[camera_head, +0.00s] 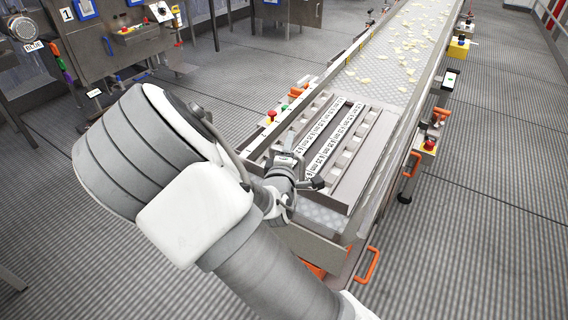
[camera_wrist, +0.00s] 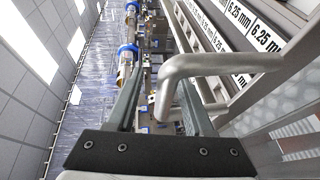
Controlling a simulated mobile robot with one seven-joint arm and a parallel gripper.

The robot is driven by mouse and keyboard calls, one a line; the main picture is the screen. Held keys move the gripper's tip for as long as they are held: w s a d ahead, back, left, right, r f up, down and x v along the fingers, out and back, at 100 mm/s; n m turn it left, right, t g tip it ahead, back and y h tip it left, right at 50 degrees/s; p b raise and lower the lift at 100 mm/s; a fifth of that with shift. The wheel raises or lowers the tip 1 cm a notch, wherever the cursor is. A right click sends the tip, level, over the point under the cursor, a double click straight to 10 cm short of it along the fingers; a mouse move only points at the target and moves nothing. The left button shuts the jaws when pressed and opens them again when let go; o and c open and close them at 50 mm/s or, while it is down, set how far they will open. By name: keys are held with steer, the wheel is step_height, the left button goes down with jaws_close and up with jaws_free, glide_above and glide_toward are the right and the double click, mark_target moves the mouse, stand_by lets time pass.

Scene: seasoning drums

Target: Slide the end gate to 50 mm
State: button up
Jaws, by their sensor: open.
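A metal unit with slots and white "6.25 mm" label strips (camera_head: 328,137) lies across the near end of the conveyor; the labels also show at the upper right of the wrist view (camera_wrist: 236,17). Which part is the end gate, and its opening, I cannot tell. My gripper (camera_head: 290,160) is at the unit's near left side. In the wrist view my gripper (camera_wrist: 160,75) is open, its two fingers pointing away. A bent grey metal handle (camera_wrist: 222,63) enters from the right, and its turned-down end lies between the fingers in the picture. Contact is not clear.
The conveyor (camera_head: 395,65) runs away to the back, with pale chips on it. A red button (camera_head: 272,114) sits on its left side and another (camera_head: 429,145) on its right. Orange handles (camera_head: 367,265) stick out at the near end. A machine cabinet (camera_head: 120,45) stands back left.

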steer(key=p+v, duration=0.9)
steer(key=v, duration=0.7)
steer(key=shift+s, duration=0.2)
